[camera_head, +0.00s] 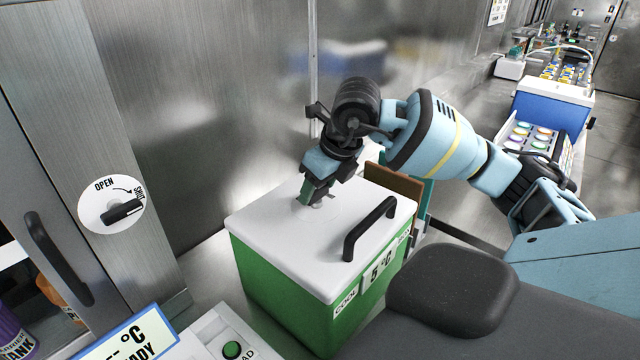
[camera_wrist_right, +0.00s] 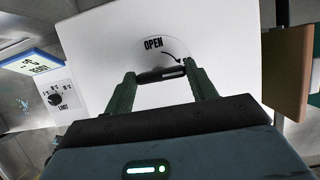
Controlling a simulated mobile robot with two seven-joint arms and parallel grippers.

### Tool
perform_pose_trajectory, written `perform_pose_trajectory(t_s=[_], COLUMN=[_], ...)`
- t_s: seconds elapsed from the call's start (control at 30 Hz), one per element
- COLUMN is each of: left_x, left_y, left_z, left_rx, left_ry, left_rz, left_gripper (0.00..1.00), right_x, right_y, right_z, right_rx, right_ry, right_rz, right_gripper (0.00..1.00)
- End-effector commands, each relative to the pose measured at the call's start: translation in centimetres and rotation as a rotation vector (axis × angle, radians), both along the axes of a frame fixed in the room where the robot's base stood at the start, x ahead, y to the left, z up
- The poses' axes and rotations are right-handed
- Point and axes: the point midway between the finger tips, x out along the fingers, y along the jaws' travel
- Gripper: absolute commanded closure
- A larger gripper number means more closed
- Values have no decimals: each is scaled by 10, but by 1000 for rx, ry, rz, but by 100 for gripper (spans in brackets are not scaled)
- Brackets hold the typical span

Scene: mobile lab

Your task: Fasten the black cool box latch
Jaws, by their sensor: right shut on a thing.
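The cool box (camera_head: 290,275) is green with a white lid (camera_head: 290,240) and stands in front of me. The lid is down on the box, with a black bar handle (camera_head: 370,228) near its right side. In the right wrist view the black latch (camera_wrist_right: 160,75) lies on a round plate marked OPEN on the white lid (camera_wrist_right: 100,45). My right gripper (camera_head: 308,195) reaches down to the lid's far part. In the right wrist view its two green fingers (camera_wrist_right: 162,78) are shut on the latch, one at each end. The SHUT mark cannot be read there. My left gripper is out of view.
A steel cabinet on the left has a round plate with a black turn handle (camera_head: 122,211) and a black door handle (camera_head: 57,258). A panel with a green button (camera_head: 232,349) is at the front. A blue box (camera_head: 550,105) stands far right. A steel wall rises behind.

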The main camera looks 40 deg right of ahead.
Motion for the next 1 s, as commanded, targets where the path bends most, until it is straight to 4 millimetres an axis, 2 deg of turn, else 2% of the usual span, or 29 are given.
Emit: perform_pose_trajectory(t_s=[0.23, 0.27, 0.43, 0.77, 1.0], left_x=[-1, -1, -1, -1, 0], left_y=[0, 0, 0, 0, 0], left_z=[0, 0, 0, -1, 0], left_rx=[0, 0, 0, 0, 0], left_ry=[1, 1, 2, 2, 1], left_rz=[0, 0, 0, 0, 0], left_gripper=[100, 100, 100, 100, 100], right_x=[0, 0, 0, -1, -13], right_y=[0, 0, 0, 0, -1], right_z=[0, 0, 0, 3, 34], right_rx=[0, 1, 1, 0, 0], right_ry=[1, 1, 1, -1, -4], right_rz=[-3, -3, -2, -1, -2], right_gripper=[66, 42, 22, 22, 22])
